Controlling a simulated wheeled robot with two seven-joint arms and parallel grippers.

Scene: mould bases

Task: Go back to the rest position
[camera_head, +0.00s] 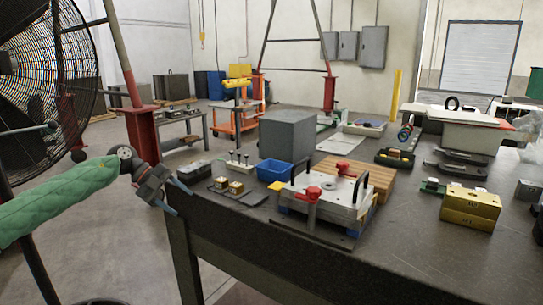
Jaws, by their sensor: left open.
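My left gripper (175,197) is open and empty at the left edge of the workbench, its arm in a green sleeve coming in from the left. The workbench (400,245) has a dark top. A metal mould base (325,195) with red clamps and black handles sits on it in the middle. Small brass-coloured blocks (228,186) lie on a dark plate between my gripper and the mould base. My right gripper is not in view.
A grey block (287,136), a blue bin (274,171) and a wooden pallet (356,177) stand behind the mould base. Yellow blocks (470,207) are at the right. A large fan (40,90) stands at the left. The bench front is clear.

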